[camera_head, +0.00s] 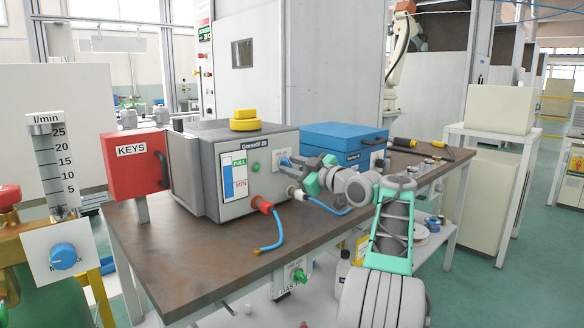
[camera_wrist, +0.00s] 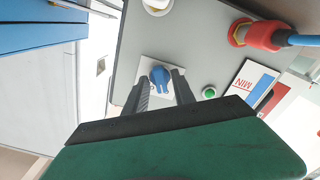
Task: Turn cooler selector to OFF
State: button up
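The cooler is a grey box (camera_head: 240,207) with a yellow cap on top, standing on the brown workbench. Its selector is a small blue knob on a white plate (camera_wrist: 160,78) on the front panel; in the head view only part of the blue knob (camera_head: 284,161) shows beside my gripper. My gripper (camera_head: 296,163) is in front of that panel. In the wrist view my gripper's two fingers (camera_wrist: 161,84) are apart, pointing at the panel, with the knob between their tips. Whether they touch it I cannot tell. The plate's markings are not readable.
A red hose fitting with a blue hose (camera_head: 268,228) and a green button (camera_wrist: 209,92) are on the same panel. A blue box (camera_head: 335,143) stands right behind my gripper. A red KEYS box (camera_head: 135,162) is at the left. The bench's front left is clear.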

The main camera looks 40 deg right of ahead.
jog(key=shift+o, duration=0.4)
jog(key=s, duration=0.7)
jog(key=shift+s+p, duration=0.3)
jog(key=shift+s, duration=0.1)
